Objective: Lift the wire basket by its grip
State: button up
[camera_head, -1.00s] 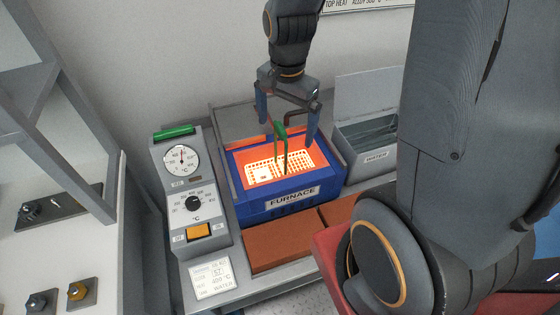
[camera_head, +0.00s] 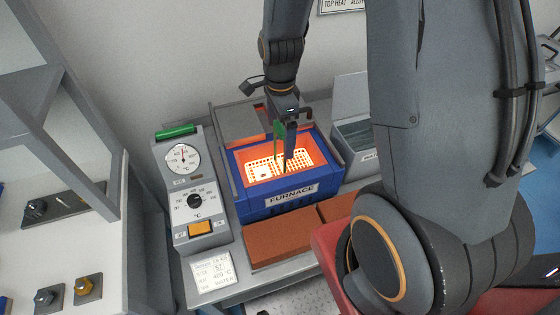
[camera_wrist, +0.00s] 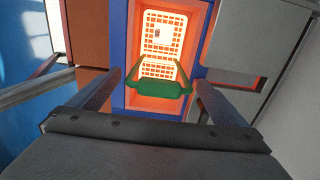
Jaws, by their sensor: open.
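The wire basket (camera_head: 262,172) sits glowing inside the open-topped blue furnace (camera_head: 262,204). Its green grip (camera_head: 278,130) stands above it on thin uprights.
A control box (camera_head: 190,190) with a dial, knob and orange switch stands left of the furnace. Brown bricks (camera_head: 280,240) lie in front. A water tank (camera_head: 352,138) stands at the right, partly hidden by my arm. A white note card (camera_head: 213,270) lies at front left.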

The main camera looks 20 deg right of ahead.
jog(key=shift+a+f+p, duration=0.1)
jog(key=shift+f+p, duration=0.55)
jog(key=shift+f, duration=1.4)
jog(key=c, duration=1.9)
jog(key=shift+r, duration=0.1)
